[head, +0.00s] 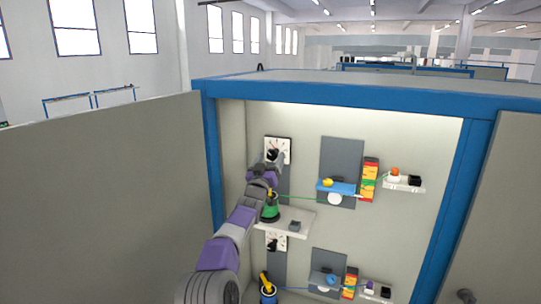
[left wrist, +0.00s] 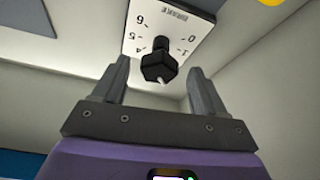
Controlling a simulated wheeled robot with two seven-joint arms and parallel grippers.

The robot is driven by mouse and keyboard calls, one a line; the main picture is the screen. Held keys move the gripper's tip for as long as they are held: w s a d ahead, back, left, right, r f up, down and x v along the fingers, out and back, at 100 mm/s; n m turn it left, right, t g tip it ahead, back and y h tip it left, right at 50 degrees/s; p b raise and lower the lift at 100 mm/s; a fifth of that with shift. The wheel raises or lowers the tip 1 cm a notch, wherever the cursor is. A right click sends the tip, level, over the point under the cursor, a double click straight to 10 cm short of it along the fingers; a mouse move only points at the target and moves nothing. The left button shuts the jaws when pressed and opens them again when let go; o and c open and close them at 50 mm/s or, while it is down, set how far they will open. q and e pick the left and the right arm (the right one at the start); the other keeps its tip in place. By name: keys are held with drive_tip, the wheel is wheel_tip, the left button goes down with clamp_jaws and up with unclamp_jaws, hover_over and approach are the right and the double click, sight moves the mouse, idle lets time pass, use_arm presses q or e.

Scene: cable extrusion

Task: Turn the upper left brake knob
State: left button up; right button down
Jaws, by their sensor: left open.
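The upper left brake knob (left wrist: 160,66) is black with a white mark, on a white numbered dial plate (left wrist: 170,22). In the head view the plate (head: 284,146) is at the upper left inside the cabinet, and the knob is partly hidden by my gripper. My left gripper (head: 274,158) is in front of the knob. In the left wrist view its two fingers (left wrist: 158,82) are open, one on each side of the knob, with gaps showing between them and it. My right gripper is not in view.
A blue-framed cabinet (head: 340,92) surrounds the work area, with open doors at both sides. A shelf (head: 298,220) with a green spool (head: 270,212) is below my gripper. A second dial (head: 276,242) sits lower. A green cable (head: 305,198) runs rightward to a blue block (head: 337,187).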

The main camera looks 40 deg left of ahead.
use_arm(q)
drive_tip(key=shift+w+a+f, duration=0.1)
drive_tip(key=shift+w, duration=0.5)
drive_tip(key=shift+s, duration=0.15)
drive_tip(key=shift+c, duration=1.1)
drive_tip(key=c, duration=0.8)
drive_tip(key=shift+c, duration=0.2)
drive_tip(key=shift+m, duration=0.4)
